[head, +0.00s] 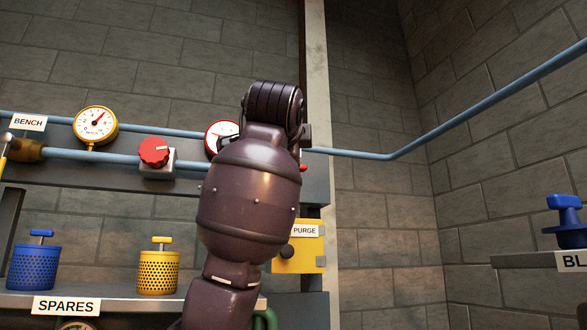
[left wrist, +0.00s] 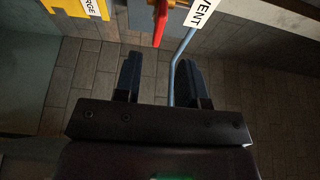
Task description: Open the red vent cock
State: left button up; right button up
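The red vent cock handle (left wrist: 160,25) shows at the top of the left wrist view, hanging from its brass body beside a white label (left wrist: 202,12) reading "VENT". In the head view only a small red tip (head: 303,168) shows at the right edge of my dark arm, which covers the rest. My left gripper (left wrist: 158,72) is open and empty, its fingers apart. The handle's lower end appears just beyond the fingertips, roughly in line with the gap; I see no contact. The left fingers are hidden behind my arm in the head view. My right gripper is not in view.
A yellow "PURGE" box (head: 298,255) is below the cock. A thin blue pipe (left wrist: 182,55) runs down by the right finger. A red knob (head: 154,152), a yellow gauge (head: 96,125) and a partly covered red-rimmed gauge (head: 217,132) line the pipes. Blue (head: 33,268) and yellow (head: 158,271) canisters stand on the shelf.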

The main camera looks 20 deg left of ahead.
pick_arm(q)
jog(key=p+x, duration=0.3)
jog(key=x, duration=0.6)
jog(key=shift+w, duration=0.25)
jog(key=shift+f, duration=0.1)
grip_shut()
